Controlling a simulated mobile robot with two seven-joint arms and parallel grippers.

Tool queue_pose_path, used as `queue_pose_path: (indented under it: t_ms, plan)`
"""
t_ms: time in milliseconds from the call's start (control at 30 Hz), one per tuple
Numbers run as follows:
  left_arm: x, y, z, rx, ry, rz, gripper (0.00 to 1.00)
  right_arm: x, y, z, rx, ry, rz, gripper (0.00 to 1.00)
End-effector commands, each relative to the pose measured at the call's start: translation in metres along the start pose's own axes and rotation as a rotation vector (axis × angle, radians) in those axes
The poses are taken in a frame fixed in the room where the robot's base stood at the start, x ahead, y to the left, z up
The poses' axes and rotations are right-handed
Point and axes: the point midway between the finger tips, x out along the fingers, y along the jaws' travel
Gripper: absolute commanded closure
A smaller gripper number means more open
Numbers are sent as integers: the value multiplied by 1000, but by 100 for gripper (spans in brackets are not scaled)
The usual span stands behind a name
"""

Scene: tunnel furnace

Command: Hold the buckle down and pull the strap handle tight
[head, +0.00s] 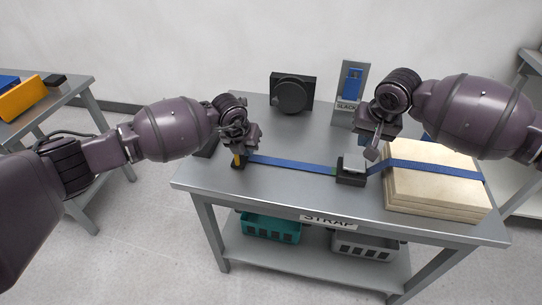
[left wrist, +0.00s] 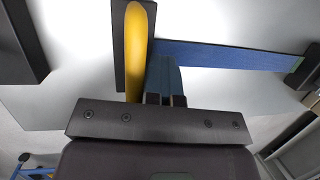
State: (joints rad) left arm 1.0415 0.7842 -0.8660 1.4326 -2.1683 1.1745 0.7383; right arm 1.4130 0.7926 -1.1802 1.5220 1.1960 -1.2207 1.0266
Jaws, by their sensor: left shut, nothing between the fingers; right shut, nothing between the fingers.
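A blue strap (head: 295,163) runs across the grey table from a black-and-yellow strap handle (head: 238,159) to a black buckle (head: 350,178) with a pale top, then over a stack of boards. My left gripper (head: 237,146) is shut at the handle. In the left wrist view the yellow handle (left wrist: 136,50) lies just left of my shut fingers (left wrist: 164,78), with the strap (left wrist: 230,55) to their right and nothing held. My right gripper (head: 372,154) is shut, close to the buckle's right upper side; I cannot tell whether it touches.
The pale board stack (head: 435,190) stands right of the buckle. A black dial box (head: 292,93) and a grey stand labelled SLACK (head: 350,90) are at the back. A teal basket (head: 270,228) and a grey basket (head: 370,246) sit on the lower shelf. The table front is clear.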

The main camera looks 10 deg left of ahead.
Motion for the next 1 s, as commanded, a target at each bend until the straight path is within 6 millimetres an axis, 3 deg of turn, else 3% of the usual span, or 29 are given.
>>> queue_pose_path:
  t_ms: [233,1000]
  plan:
    - [1,1,0,-1,1,4,100,0,0,0,0,1,0,100]
    - [2,-25,0,0,-1,1,100,-11,-1,-3,-1,12,0,100]
